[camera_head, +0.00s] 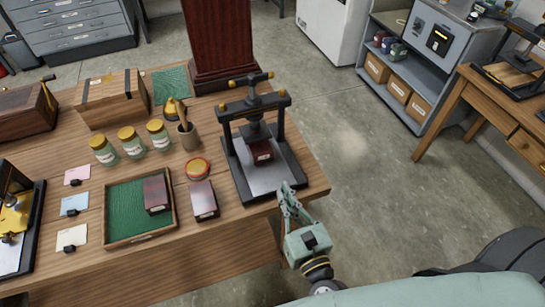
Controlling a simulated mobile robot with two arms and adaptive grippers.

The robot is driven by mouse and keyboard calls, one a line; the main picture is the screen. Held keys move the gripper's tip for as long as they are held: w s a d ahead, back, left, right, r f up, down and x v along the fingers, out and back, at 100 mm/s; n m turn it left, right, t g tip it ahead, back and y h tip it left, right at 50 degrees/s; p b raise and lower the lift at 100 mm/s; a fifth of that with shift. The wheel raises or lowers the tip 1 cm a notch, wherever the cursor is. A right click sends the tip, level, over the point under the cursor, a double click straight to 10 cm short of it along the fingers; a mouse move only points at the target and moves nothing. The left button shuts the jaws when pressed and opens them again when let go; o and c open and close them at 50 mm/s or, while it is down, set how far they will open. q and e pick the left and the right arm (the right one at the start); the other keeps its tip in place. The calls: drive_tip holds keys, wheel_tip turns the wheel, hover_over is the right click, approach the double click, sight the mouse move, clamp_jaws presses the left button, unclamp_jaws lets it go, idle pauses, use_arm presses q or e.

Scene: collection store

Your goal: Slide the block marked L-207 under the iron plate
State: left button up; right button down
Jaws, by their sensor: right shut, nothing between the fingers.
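A black press (246,180) stands at the right end of the wooden table. A dark red block with a pale label (261,151) sits on its bed, beneath the dark iron plate (257,131). Another dark red block (203,200) lies on the table left of the press, and one more (156,194) is in the green-lined tray (124,228). The labels are too small to read, so I cannot tell which block is L-207. My right gripper (286,191) is shut and empty at the press's front right corner. My left gripper is not in view.
A tall dark red case (219,40) is behind the press. Open floor lies right of the table.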

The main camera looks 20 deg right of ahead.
drive_tip(key=p, duration=0.2)
approach(265, 153)
drive_tip(key=shift+w+r, duration=0.25)
drive_tip(key=shift+w, duration=0.25)
drive_tip(key=w+p, duration=0.1)
drive_tip(key=w, duration=0.3)
drive_tip(key=shift+w+f, duration=0.1)
drive_tip(key=shift+w+a, duration=0.1)
drive_tip(key=shift+w, duration=0.25)
drive_tip(key=shift+w+f+p, duration=0.15)
drive_tip(key=shift+w+p, duration=0.2)
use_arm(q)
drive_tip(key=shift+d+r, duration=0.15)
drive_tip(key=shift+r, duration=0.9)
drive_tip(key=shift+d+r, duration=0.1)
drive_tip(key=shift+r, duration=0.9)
use_arm(e)
drive_tip(key=w+b, duration=0.1)
drive_tip(key=w, duration=0.2)
drive_tip(key=shift+w, duration=0.1)
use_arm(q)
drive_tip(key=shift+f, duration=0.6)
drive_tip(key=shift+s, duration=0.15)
